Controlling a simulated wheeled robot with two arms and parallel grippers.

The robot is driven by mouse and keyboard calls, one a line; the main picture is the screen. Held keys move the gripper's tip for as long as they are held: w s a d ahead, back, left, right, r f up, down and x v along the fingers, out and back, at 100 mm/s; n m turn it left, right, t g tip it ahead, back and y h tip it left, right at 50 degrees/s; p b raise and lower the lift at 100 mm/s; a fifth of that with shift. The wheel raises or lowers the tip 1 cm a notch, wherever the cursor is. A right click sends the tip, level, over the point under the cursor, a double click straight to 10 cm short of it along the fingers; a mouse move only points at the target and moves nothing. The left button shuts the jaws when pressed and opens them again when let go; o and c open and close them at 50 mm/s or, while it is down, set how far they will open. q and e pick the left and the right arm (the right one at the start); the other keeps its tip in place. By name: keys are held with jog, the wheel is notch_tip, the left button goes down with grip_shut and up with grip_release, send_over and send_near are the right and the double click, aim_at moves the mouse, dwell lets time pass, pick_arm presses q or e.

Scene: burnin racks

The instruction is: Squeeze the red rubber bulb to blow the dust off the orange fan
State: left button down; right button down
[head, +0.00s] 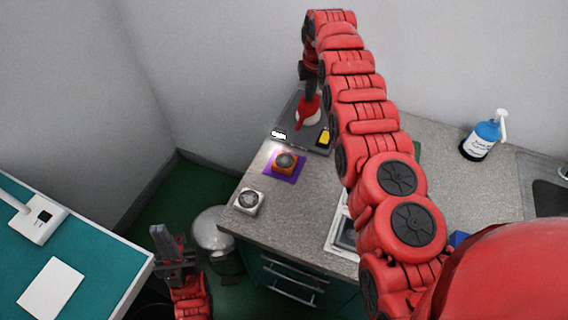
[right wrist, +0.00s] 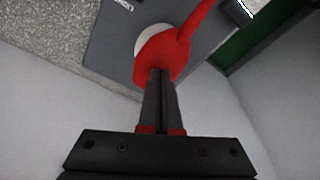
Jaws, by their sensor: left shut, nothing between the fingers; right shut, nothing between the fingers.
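The red rubber bulb (head: 308,113) with its slanted nozzle sits on a dark grey pad at the back of the counter. In the right wrist view the bulb (right wrist: 162,57) rests over a white round base (right wrist: 148,38). My right gripper (head: 311,95) points down with its fingers shut, tips at or just above the bulb; I cannot tell whether they touch it. The orange fan (head: 285,168) sits on a purple mat (head: 272,172), in front of the bulb. Dust on it is too small to make out. My left gripper (head: 160,238) is shut and empty, away from the counter.
A white-framed fan (head: 248,202) stands near the counter's left edge. A yellow item (head: 323,138) lies on the dark pad (head: 290,125). A blue-white spray bottle (head: 484,138) stands at right. A teal table (head: 90,250) and a silver bin (head: 212,232) are at left.

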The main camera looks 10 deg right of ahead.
jog(key=shift+w+p+v, duration=0.2)
jog(key=shift+p+v, duration=0.5)
jog(key=shift+v, duration=0.3)
jog(key=shift+r+p, duration=0.7)
jog(key=shift+f, duration=0.1)
jog(key=shift+s+b+x, duration=0.25)
jog(key=shift+b+x, duration=0.85)
jog(key=shift+b, duration=0.15)
jog(key=shift+f+b, duration=0.4)
jog(key=shift+f, duration=0.25)
jog(key=shift+p+v, duration=0.7)
jog(key=shift+v, duration=0.2)
jog(key=shift+w+r+p, duration=0.15)
jog(key=shift+r+p, duration=0.65)
jog(key=shift+r, duration=0.05)
